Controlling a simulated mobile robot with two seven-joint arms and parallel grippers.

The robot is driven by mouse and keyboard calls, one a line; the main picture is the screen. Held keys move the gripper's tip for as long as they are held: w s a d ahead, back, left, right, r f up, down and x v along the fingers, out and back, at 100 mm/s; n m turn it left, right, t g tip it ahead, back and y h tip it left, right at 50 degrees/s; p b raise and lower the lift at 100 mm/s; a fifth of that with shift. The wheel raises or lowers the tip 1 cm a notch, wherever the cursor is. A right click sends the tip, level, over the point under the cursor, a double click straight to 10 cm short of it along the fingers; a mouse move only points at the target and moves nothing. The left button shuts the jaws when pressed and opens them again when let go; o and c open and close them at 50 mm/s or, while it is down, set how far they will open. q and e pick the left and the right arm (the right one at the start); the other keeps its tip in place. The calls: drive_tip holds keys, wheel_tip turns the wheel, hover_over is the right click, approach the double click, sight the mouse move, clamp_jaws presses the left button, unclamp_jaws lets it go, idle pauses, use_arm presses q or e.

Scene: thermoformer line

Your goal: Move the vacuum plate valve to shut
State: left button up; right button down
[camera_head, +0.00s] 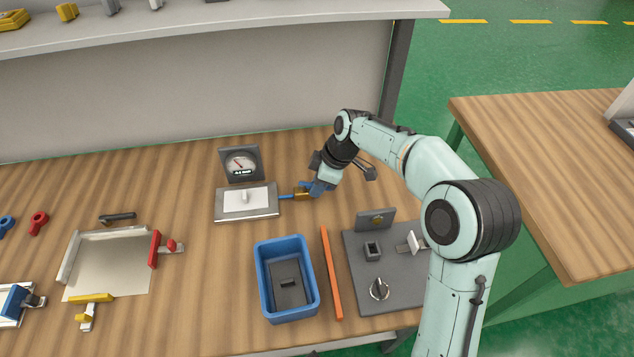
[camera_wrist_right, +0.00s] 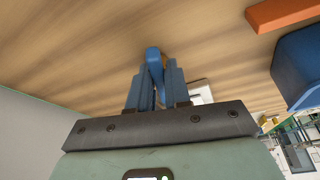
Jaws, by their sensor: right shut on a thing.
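The vacuum plate (camera_head: 227,213) is a grey slab with a white top in the head view. A gauge (camera_head: 241,164) stands behind it. A short blue tube (camera_head: 286,197) runs from its right side to the brass valve body (camera_head: 301,193). My right gripper (camera_head: 319,188) is just right of the valve and hides part of it. In the right wrist view, the gripper (camera_wrist_right: 155,88) is shut on the blue valve handle (camera_wrist_right: 153,58), which stands between its fingers. The handle's exact angle to the tube cannot be told. My left gripper is not in view.
A blue bin (camera_head: 262,285) with a dark part inside and an orange bar (camera_head: 331,272) lie in front of the valve. A grey panel (camera_head: 394,294) with a knob and switches is at right. Clamps surround a sheet (camera_head: 110,272) at left. Bare wood lies around the valve.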

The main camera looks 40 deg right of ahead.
idle(0.3)
drive_tip(key=m, duration=0.1)
drive_tip(key=a+m, duration=0.1)
drive_tip(key=shift+s+m+t+h, duration=0.3)
drive_tip(key=shift+m+h, duration=0.1)
drive_tip(key=shift+m, duration=0.6)
drive_tip(key=shift+s+a, duration=0.1)
drive_tip(key=shift+s+a+m+t+h, duration=0.15)
drive_tip(key=shift+a+m+h, duration=0.15)
drive_tip(key=shift+m, duration=0.3)
drive_tip(key=shift+a+m+t+h, duration=0.15)
drive_tip(key=shift+m+h, duration=0.15)
drive_tip(key=shift+m, duration=0.3)
drive_tip(key=shift+a+m, duration=0.1)
drive_tip(key=shift+m, duration=0.5)
